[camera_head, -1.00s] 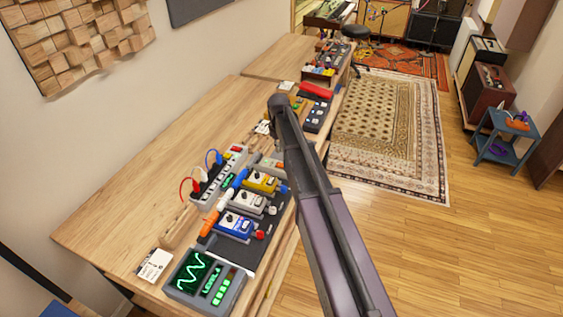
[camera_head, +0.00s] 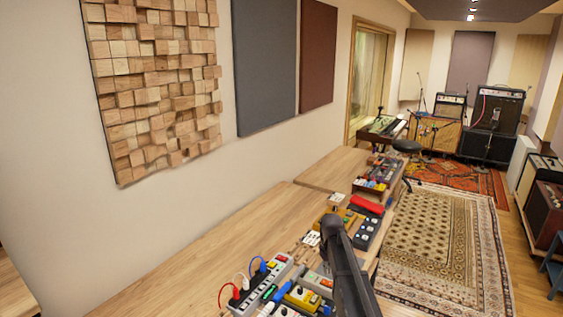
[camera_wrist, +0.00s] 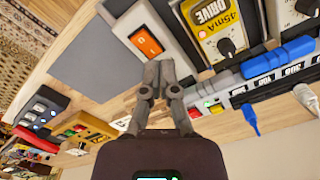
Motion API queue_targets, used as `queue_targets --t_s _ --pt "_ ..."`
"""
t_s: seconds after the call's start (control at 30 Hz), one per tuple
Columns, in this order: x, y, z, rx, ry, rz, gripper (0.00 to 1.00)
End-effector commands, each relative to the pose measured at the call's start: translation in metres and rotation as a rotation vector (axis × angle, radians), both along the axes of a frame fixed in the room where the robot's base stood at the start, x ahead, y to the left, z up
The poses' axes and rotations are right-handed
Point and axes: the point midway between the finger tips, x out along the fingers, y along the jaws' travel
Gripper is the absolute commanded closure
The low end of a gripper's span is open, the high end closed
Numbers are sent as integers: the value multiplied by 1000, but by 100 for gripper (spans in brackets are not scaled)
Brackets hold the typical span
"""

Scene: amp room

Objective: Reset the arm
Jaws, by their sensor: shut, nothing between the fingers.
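My arm (camera_head: 345,265) rises from the bottom of the head view and reaches over the right edge of the wooden workbench (camera_head: 225,250). My gripper (camera_wrist: 160,75) shows in the wrist view with its two fingers together and nothing between them. Beyond the fingers are a grey box with an orange switch (camera_wrist: 146,42) and a yellow pedal marked DRIVE (camera_wrist: 215,28). I cannot tell whether the fingertips touch the grey box. In the head view the fingers are not clearly seen.
A power strip (camera_head: 258,283) with red, white and blue plugs lies on the bench near yellow pedals (camera_head: 301,297). A red object (camera_head: 366,205) and more pedals sit farther along. A patterned rug (camera_head: 430,240) covers clear floor on the right. A wood-block panel (camera_head: 150,85) hangs on the wall.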

Motion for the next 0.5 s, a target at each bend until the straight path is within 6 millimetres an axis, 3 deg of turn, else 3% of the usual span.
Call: queue_targets --t_s 0.03,0.5 --pt "-21 0 0 0 0 -19 100" --pt "-181 1 0 -1 0 -284 100"
